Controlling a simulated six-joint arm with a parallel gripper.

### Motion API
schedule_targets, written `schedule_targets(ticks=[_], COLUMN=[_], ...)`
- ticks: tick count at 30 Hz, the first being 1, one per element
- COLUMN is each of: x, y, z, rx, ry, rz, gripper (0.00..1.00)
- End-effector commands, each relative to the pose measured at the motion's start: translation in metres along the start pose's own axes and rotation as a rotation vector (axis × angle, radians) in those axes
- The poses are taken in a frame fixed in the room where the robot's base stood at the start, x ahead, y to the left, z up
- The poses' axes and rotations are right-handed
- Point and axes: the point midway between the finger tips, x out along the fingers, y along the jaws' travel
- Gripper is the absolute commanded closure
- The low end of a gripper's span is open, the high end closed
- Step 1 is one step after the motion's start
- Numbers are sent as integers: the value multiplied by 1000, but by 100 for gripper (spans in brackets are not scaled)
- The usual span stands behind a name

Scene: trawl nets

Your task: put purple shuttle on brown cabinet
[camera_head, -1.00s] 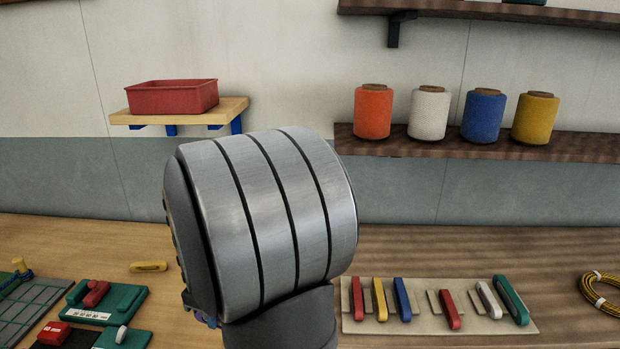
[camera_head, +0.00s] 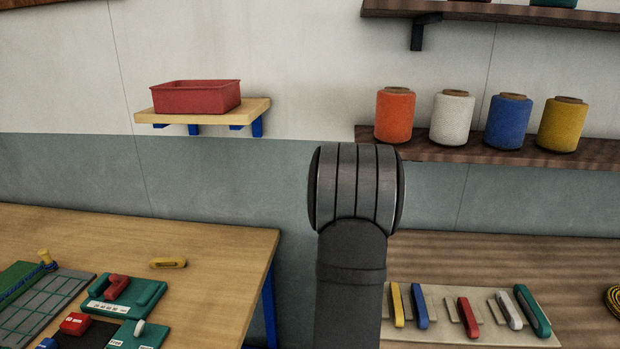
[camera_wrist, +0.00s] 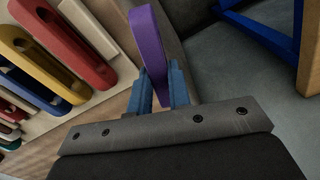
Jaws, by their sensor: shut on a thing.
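The purple shuttle (camera_wrist: 149,42) shows in the wrist view, clamped between the two blue fingers of my gripper (camera_wrist: 161,86). In the head view my arm hides both the gripper and the shuttle. A brown wooden top (camera_head: 465,248) at the lower right, apparently the brown cabinet, carries a pale board of shuttles; only its upper surface shows. In the wrist view the held shuttle is just right of this board, near the top's edge.
The pale board (camera_head: 440,333) holds yellow, blue, red, white and green shuttles. A light wooden table (camera_head: 215,255) stands left across a gap. A red bin (camera_head: 196,98) sits on a small shelf; several spools stand on a brown wall shelf (camera_head: 420,148). A yellow coil (camera_head: 614,300) lies far right.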

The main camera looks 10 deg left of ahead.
Motion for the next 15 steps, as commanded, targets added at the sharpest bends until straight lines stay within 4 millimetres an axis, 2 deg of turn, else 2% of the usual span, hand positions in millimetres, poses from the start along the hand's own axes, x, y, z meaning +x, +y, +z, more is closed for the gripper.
schedule_targets(ticks=[6, 9, 11, 14, 15], x=[0, 0, -1, -3, -4], y=[1, -5, -14, -41, -56], z=[-1, 0, 2, 10, 14], rx=[9, 3, -4, -22, -31], ry=[0, 0, 0, 0, 1], rz=[0, 0, 0, 0, 0], gripper=[100, 100, 100, 100, 100])
